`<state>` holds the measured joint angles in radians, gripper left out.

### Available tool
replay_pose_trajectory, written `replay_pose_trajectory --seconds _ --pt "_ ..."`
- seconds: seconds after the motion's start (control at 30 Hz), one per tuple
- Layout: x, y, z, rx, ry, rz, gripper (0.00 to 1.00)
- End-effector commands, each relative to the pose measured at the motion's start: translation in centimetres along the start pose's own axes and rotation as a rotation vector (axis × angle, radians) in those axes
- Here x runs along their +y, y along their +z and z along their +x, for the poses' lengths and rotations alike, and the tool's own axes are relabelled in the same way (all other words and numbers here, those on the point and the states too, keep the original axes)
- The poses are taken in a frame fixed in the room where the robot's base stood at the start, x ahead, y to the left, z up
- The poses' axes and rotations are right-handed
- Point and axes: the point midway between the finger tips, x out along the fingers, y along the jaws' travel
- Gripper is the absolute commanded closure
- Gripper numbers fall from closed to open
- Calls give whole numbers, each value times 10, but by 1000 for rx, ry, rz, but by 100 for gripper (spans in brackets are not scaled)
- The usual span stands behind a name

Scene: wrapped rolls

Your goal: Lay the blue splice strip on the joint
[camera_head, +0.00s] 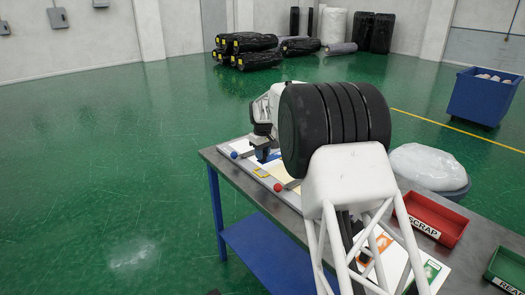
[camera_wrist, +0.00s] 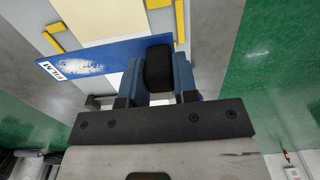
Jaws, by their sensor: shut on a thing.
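In the wrist view, my gripper (camera_wrist: 158,72) is shut on a black block (camera_wrist: 158,62) between its two blue fingers. The blue strip (camera_wrist: 121,54), with a white "FILM" label and a whitish patch, extends left from beneath the fingers. It crosses the lower edge of the cream sheet (camera_wrist: 98,18). I cannot tell whether the strip is joined to the block or touches the surface below. The joint is not clearly visible. In the head view, my gripper (camera_head: 267,143) is over the bench's far left part, partly hidden by my own arm.
The bench (camera_head: 226,163) bears a blue knob (camera_head: 234,155), a red knob (camera_head: 278,187), a red SCRAP tray (camera_head: 432,215) and a green tray (camera_head: 507,267). Yellow brackets (camera_wrist: 55,42) flank the sheet. Left floor is open.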

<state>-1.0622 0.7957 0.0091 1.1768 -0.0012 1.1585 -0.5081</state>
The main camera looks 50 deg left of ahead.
Motion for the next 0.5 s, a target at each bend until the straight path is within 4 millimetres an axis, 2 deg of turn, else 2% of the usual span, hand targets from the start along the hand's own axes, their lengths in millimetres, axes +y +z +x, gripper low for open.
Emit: replay_pose_trajectory --seconds 0.5 --pt "0 0 29 0 0 0 98"
